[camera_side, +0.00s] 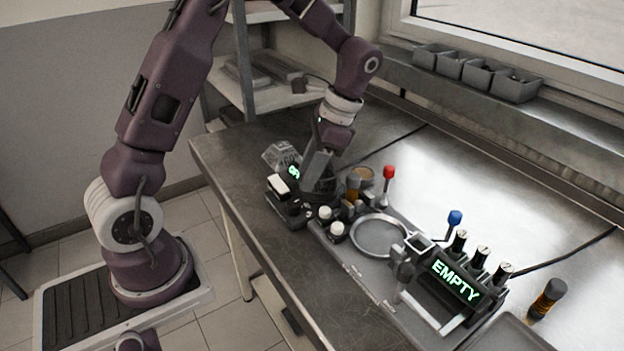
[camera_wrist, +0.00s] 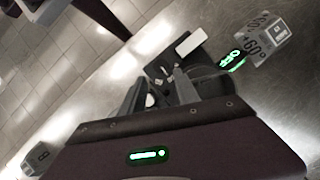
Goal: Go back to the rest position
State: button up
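My gripper (camera_side: 318,168) points down at the left end of the bench, low over a dark round fixture (camera_side: 322,192). In the wrist view my gripper's two grey fingers (camera_wrist: 162,77) stand apart, and I see nothing clearly held between them. Just beyond them are a dark device with a white block (camera_wrist: 189,43) and a green-lit display (camera_wrist: 236,56). In the side view that white block (camera_side: 279,186) is left of my fingers. My fingertips partly blend into the dark parts, so I cannot tell whether they touch anything.
Close by stand white-capped bottles (camera_side: 336,229), a red-topped lever (camera_side: 388,172) and a round metal ring (camera_side: 380,237). A rack with a green EMPTY display (camera_side: 456,281) and a blue-topped lever (camera_side: 454,218) are further right. A clear labelled block (camera_side: 283,156) stands behind. Space above the bench is open.

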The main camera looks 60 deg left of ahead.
jog(key=s+d+r+n+t, duration=0.2)
jog(key=s+d+r+t, duration=0.3)
jog(key=r, duration=0.5)
jog(key=s+d+r+n+t+h, duration=0.1)
jog(key=s+d+t, duration=0.1)
jog(key=s, duration=0.4)
jog(key=s+d+r+n+t+h, duration=0.1)
jog(key=s+d+r+n+t, duration=0.1)
jog(key=s, duration=0.5)
jog(key=shift+d, duration=0.2)
